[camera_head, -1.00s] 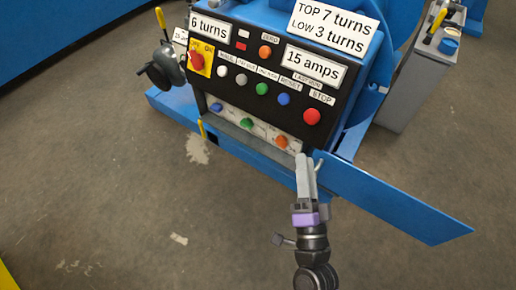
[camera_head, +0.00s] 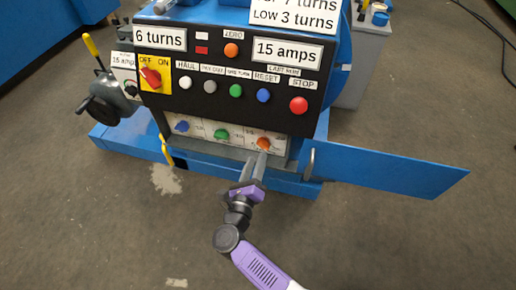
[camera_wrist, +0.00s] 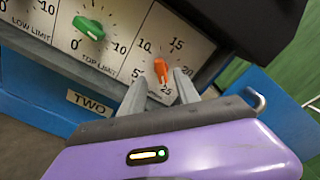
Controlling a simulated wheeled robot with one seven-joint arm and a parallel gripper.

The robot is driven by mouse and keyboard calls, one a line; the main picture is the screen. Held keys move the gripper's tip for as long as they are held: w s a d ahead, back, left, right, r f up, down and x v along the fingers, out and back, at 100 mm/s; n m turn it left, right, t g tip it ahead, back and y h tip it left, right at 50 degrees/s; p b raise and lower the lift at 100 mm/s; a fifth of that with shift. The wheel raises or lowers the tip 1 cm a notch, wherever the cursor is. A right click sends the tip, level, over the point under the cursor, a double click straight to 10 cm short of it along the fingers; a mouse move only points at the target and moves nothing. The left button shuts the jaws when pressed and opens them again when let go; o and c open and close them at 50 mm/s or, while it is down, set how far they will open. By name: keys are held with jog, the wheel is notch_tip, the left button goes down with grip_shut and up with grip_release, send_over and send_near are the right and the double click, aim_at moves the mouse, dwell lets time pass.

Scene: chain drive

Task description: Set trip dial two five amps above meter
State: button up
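The orange trip dial (camera_head: 263,143) is the right one of three dials on the low white strip of the control panel. In the wrist view the orange dial (camera_wrist: 161,70) sits in a scale marked 5 to 25; I cannot tell its exact setting. A panel label (camera_head: 288,52) reads "15 amps". My gripper (camera_head: 260,156) is just in front of and below the dial. In the wrist view my gripper (camera_wrist: 160,84) is open, its fingertips either side of the dial's lower part, with gaps showing; contact is unclear.
A green dial (camera_wrist: 89,28) labelled top limit is to the left. A blue door (camera_head: 395,172) with a handle (camera_head: 311,163) swings out at the right. The red stop button (camera_head: 299,105) is above. A yellow-handled lever (camera_head: 167,151) is at the left.

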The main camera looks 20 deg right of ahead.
aim_at(261, 147)
jog(key=b+x, duration=0.1)
jog(key=x, duration=0.5)
jog(key=shift+c, duration=0.2)
jog(key=shift+s, duration=0.1)
grip_shut()
